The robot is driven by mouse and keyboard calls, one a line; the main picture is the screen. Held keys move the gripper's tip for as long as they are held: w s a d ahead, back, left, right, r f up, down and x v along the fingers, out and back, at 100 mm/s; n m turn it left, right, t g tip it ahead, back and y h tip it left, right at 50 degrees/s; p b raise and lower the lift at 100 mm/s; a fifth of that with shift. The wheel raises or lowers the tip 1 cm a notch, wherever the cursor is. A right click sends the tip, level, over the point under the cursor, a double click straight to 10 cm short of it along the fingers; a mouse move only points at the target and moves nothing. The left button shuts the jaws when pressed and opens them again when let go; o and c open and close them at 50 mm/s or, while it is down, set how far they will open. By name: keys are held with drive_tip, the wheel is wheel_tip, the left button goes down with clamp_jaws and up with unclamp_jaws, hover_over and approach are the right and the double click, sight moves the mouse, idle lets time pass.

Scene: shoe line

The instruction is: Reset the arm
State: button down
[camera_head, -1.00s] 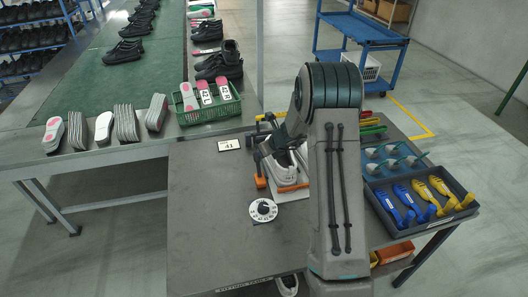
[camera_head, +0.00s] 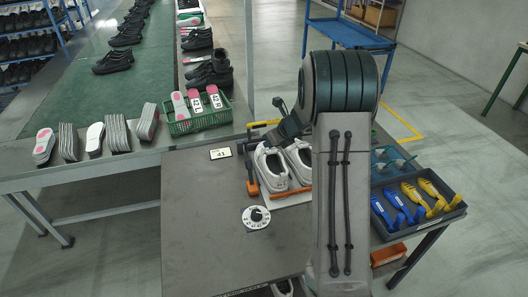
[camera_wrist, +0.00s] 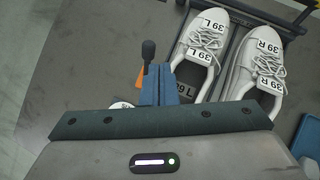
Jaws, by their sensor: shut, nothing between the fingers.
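My gripper (camera_wrist: 160,88) shows in the wrist view with its blue-grey fingers together and nothing between them. In that view it is above the table, just left of the heel of a white shoe marked 39 L (camera_wrist: 201,48). A second white shoe marked 39 R (camera_wrist: 258,67) lies to the right. In the head view the pair, a left-hand shoe (camera_head: 270,168) and a right-hand shoe (camera_head: 298,160), sits on the fitting table (camera_head: 205,215). My raised arm covers part of the table there, and the fingertips cannot be made out.
A black-knobbed lever (camera_wrist: 148,50) stands close to the fingers. A dark tray (camera_head: 425,222) of blue and yellow tools is at right. A green basket (camera_head: 200,122) stands on the left bench.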

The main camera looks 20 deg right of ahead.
drive_tip(key=shift+s+d+r, duration=0.1)
drive_tip(key=shift+d+r, duration=0.2)
drive_tip(key=shift+r, duration=0.5)
drive_tip(key=s+a+r+n+g, duration=0.1)
drive_tip(key=s+a+r+n, duration=0.35)
drive_tip(key=s+n, duration=0.25)
drive_tip(key=s+a+r+n+g, duration=0.1)
drive_tip(key=s+a+r+n, duration=0.35)
drive_tip(key=s+n, duration=0.3)
drive_tip(key=s+r+n+g+h, duration=0.1)
drive_tip(key=s+n+h, duration=0.3)
drive_tip(key=s+n, duration=1.2)
drive_tip(key=shift+s+d+r, duration=0.4)
drive_tip(key=shift+s+r, duration=0.2)
drive_tip(key=shift+s, duration=1.95)
